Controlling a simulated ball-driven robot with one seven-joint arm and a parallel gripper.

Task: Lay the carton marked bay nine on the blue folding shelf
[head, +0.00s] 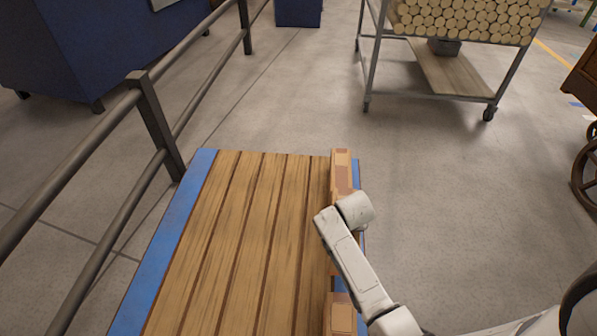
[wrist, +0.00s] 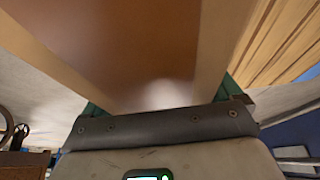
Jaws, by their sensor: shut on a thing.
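The blue folding shelf (head: 180,225) has a wooden slatted top and blue side edges. Its slats also show at the upper right of the wrist view (wrist: 285,40). My gripper (wrist: 166,98) is shut on a brown carton (wrist: 130,45), which fills the middle of the wrist view. In the head view, narrow brown carton pieces show along the shelf's right edge, one beyond my arm (head: 342,165) and one nearer (head: 341,317). My arm covers the part between, so I cannot tell whether they are one carton. My jaws are hidden there, and no bay marking is readable.
A dark metal railing (head: 150,120) runs close along the shelf's left side. A wheeled rack (head: 368,70) of round wood pieces stands beyond at the upper right. A wooden cart (head: 585,85) is at the far right. The floor right of the shelf is clear.

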